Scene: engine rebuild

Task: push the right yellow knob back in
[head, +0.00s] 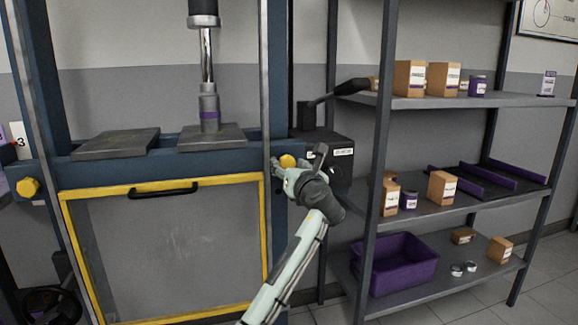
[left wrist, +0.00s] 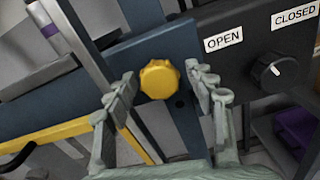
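The right yellow knob (head: 287,161) is on the blue press frame, at the right of the yellow-edged guard. In the left wrist view the knob (left wrist: 158,79) sits between the two fingers of my left gripper (left wrist: 160,74), with gaps on both sides. The fingers are spread and do not visibly grip it. In the head view my left gripper (head: 287,170) is right at the knob and partly covers it. How far the knob stands out from the frame is hard to tell. My right gripper is not in view.
The left yellow knob (head: 28,187) is on the frame's other side. A dark valve box (head: 335,153) with OPEN (left wrist: 223,40) and CLOSED (left wrist: 294,16) labels stands close at the right. The guard (head: 165,250) has a black handle. A shelf rack (head: 440,215) stands farther right.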

